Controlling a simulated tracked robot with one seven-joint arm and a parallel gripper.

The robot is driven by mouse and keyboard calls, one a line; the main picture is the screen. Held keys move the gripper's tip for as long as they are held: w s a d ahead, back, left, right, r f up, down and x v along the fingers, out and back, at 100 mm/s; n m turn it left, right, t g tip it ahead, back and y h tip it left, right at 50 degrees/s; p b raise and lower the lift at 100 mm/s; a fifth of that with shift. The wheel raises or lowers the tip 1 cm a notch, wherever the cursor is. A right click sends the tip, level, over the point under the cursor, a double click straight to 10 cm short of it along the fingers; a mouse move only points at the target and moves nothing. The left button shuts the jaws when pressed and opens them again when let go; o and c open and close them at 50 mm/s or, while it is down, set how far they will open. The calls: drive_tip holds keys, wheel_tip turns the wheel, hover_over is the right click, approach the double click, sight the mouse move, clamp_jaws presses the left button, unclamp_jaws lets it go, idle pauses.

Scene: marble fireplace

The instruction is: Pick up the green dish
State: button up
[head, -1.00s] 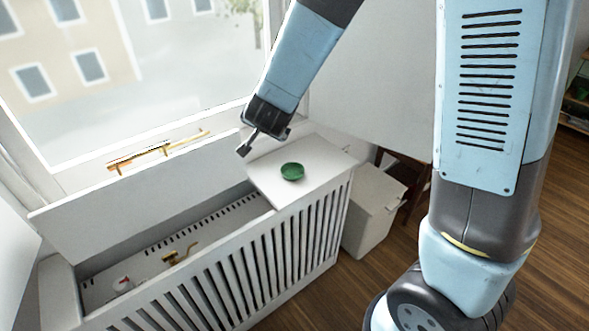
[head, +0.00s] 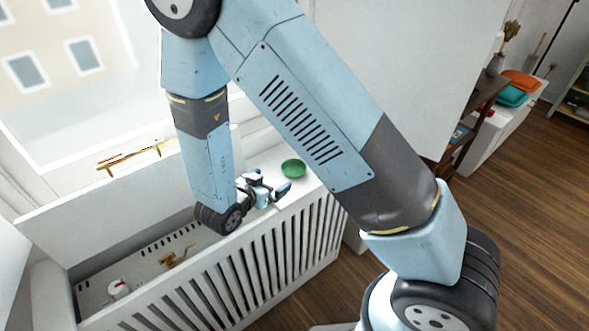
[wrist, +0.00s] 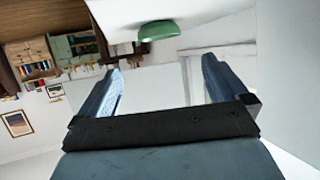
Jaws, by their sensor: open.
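The green dish (head: 293,168) is a small round dish on the white top at the right end of the slatted radiator cover (head: 315,205). My gripper (head: 276,187) is just left of and in front of the dish in the head view, apart from it. My gripper also shows in the wrist view (wrist: 160,75), with its two fingers spread and nothing between them. The wrist view is turned over, and the green dish (wrist: 159,30) shows beyond the fingertips, near the top middle.
The cover's lid (head: 90,190) stands open, with a brass valve (head: 177,257) and a white-and-red knob (head: 118,289) inside. A window lies behind. A dark wooden table (head: 475,115) stands right of the cover. Wooden floor is clear at right.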

approach(298, 165)
drive_tip(key=x, duration=0.5)
drive_tip(key=shift+w+d+f, duration=0.1)
drive_tip(key=shift+w+f, duration=0.05)
drive_tip(key=shift+c, duration=0.5)
drive_tip(key=c, duration=0.7)
drive_tip(key=shift+c, duration=0.4)
